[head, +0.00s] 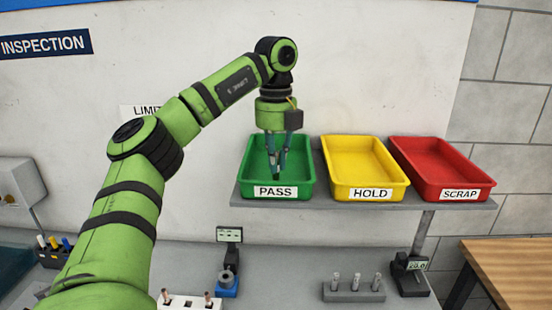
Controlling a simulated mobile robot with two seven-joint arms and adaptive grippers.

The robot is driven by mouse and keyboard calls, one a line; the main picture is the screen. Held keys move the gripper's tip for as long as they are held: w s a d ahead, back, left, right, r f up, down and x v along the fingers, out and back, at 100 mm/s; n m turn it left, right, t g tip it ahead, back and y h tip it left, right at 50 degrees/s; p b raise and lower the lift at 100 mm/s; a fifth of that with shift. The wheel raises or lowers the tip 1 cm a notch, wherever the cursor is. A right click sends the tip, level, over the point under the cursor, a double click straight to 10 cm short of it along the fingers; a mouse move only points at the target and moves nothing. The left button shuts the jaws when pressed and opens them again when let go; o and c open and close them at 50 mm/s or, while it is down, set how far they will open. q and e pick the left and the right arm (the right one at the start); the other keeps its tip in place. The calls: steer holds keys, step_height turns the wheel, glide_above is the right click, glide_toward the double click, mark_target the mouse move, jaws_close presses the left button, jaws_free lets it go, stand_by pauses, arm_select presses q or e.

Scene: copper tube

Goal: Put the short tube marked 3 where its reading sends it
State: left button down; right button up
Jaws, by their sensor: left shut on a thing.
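My left gripper (277,168) reaches down into the green PASS tray (247,180) on the shelf. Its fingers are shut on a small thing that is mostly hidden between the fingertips. I cannot read a mark on it, so I cannot tell whether it is the tube marked 3. Next to the PASS tray stand the yellow HOLD tray (363,163) and the red SCRAP tray (440,168), which both look empty. A white holder (180,301) at the bottom edge carries upright copper-coloured short tubes. My right gripper is not in view.
A blue gauge (227,288) with a small display stands on the grey bench. A grey block (354,293) with three silver pins and a dark measuring device (410,276) stand to its right. A LIMIT sign (143,111) is partly hidden behind my left arm.

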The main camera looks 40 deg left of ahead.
arm_select(q)
steer(key=shift+d, duration=0.1)
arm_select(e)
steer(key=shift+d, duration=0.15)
arm_select(q)
steer(key=shift+f, duration=0.1)
steer(key=c, duration=1.3)
jaws_free()
steer(key=shift+o, duration=0.2)
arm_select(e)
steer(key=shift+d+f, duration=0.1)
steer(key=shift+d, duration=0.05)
arm_select(q)
steer(key=shift+r, duration=0.75)
step_height(320, 180, up, 11)
steer(key=shift+f, duration=0.1)
